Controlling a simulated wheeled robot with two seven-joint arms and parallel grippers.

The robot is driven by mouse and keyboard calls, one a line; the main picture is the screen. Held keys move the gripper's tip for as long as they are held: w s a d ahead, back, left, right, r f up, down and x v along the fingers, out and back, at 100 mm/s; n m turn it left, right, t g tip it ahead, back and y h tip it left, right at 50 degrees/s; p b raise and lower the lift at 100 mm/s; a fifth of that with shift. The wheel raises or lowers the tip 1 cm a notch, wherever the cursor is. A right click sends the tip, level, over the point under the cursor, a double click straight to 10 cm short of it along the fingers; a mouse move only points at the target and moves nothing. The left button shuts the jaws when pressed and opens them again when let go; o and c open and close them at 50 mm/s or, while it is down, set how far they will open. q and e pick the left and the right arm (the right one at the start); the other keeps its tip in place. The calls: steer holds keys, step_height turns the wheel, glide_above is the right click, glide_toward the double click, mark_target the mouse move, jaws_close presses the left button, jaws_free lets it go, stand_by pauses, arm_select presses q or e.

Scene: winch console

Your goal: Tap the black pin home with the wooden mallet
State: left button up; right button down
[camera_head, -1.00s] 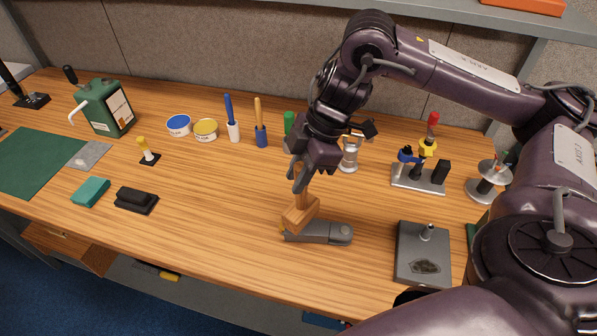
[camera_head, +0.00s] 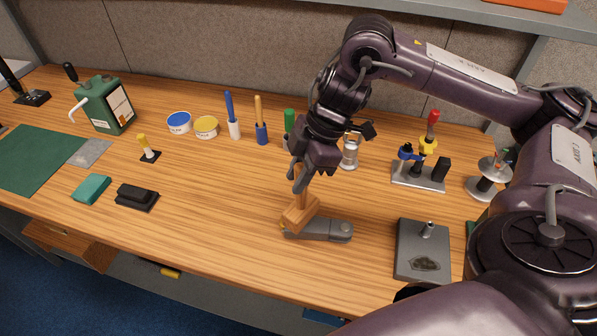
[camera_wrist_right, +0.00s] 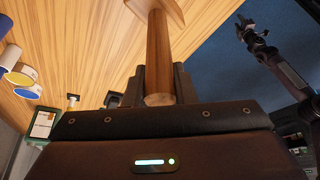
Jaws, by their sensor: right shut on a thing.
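My right gripper (camera_head: 299,182) is shut on the handle of the wooden mallet, which points up from the head. The mallet head (camera_head: 299,213) is low over the left end of a grey metal link (camera_head: 328,230) on the bench; I cannot tell if they touch. A bit of yellow shows at that end of the link. The black pin cannot be made out; the mallet head covers that spot. In the right wrist view the mallet handle (camera_wrist_right: 159,60) runs up between the fingers. A dark arm end, likely my left gripper (camera_wrist_right: 252,32), shows small there, its jaws unclear.
A grey block with a post (camera_head: 424,252) stands right of the link. Behind are a metal fixture (camera_head: 418,178) with coloured knobs and a silver spool (camera_head: 486,184). The wood between brush and mallet is clear.

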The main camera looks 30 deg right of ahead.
steer(key=shift+r+p, duration=0.7)
steer(key=shift+r, duration=0.25)
steer(key=shift+f, duration=0.1)
